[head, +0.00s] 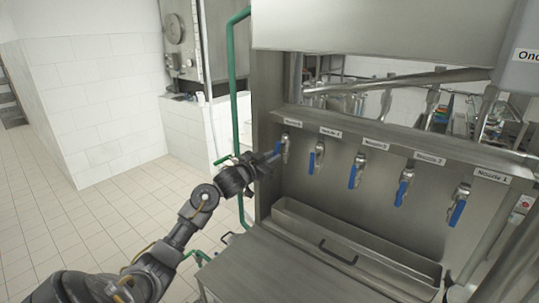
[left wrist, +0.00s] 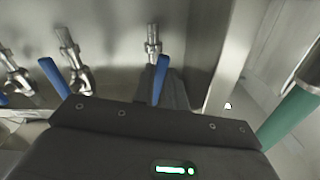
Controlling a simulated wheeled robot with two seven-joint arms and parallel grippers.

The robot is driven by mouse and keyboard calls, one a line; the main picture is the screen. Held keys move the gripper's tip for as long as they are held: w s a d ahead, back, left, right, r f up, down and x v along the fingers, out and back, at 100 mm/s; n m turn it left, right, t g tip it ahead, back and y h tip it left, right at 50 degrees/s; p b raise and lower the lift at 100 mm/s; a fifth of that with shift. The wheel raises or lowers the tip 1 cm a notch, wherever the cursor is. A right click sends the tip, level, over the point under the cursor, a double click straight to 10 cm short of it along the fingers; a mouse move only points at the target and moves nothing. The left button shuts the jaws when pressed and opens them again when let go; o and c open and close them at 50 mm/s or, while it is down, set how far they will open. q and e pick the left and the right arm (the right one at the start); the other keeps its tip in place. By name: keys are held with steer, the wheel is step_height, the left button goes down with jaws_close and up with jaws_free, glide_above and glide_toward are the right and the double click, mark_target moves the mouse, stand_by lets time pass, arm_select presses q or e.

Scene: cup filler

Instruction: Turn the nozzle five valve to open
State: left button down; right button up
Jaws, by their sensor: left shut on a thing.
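The nozzle five valve (head: 284,148) is the leftmost in the row on the steel panel, under the leftmost label. Its blue handle shows in the left wrist view (left wrist: 161,76), with a dark finger beside and behind it. My left gripper (head: 270,158) reaches this valve from the left and is shut on its blue handle. The gripper hides part of the handle in the head view, so its exact angle is hard to tell. My right gripper is not in view.
Several other valves with blue handles, such as the neighbouring one (head: 317,158), hang to the right. A steel trough (head: 345,238) runs below them. A green pipe (head: 232,88) stands left of the panel. Open tiled floor (head: 110,215) lies to the left.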

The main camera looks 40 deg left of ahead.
arm_select(q)
steer(key=shift+d+n, duration=0.25)
steer(key=shift+n, duration=0.45)
steer(key=shift+d+n, duration=0.25)
steer(key=shift+n, duration=0.45)
steer(key=c, duration=1.4)
jaws_free()
steer(key=shift+c, duration=0.2)
steer(key=s+b, duration=0.3)
steer(key=s, duration=0.7)
steer(key=shift+s+d+b, duration=0.15)
steer(key=shift+s+b, duration=0.15)
steer(key=shift+s, duration=0.1)
